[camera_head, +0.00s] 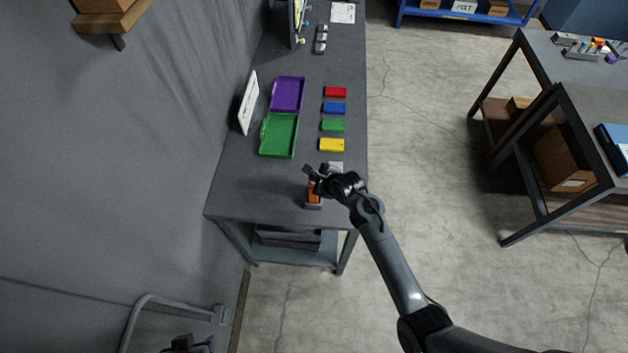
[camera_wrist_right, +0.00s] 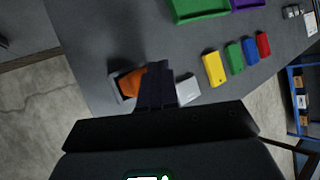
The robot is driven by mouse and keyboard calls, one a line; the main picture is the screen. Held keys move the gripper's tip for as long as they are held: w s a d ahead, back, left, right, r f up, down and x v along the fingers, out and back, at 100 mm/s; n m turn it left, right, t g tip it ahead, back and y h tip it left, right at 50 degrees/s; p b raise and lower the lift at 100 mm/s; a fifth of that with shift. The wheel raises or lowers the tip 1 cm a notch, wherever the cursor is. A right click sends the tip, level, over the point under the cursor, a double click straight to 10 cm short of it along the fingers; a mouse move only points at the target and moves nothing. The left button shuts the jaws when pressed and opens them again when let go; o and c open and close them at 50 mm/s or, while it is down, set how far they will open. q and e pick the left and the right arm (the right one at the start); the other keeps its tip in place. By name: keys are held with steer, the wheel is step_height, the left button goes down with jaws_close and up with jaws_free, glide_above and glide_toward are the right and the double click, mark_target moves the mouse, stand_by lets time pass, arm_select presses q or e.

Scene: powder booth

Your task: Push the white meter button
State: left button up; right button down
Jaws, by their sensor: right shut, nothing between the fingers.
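An orange handheld meter (camera_head: 314,192) stands in a grey holder near the front end of the grey workbench. My right gripper (camera_head: 311,174) is shut and empty, right above or beside the meter, and covers part of it. In the right wrist view, the shut fingers (camera_wrist_right: 156,84) overlap the right side of the orange meter (camera_wrist_right: 131,83). I cannot tell whether they touch it. The white button is not visible. A dark part at the bottom edge of the head view looks like my left gripper (camera_head: 188,345), mostly cut off.
A pale grey block (camera_head: 335,167) lies just beyond the gripper. Yellow (camera_head: 331,145), green, blue and red blocks line the bench's right side. A green tray (camera_head: 266,140) and a purple tray (camera_head: 302,95) lie to the left, with a white sign (camera_head: 248,103) behind them.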

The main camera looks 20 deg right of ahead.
steer(key=shift+f, duration=0.35)
steer(key=shift+f, duration=0.15)
stand_by(0.5)
steer(key=shift+r+p, duration=0.6)
steer(key=shift+p, duration=0.4)
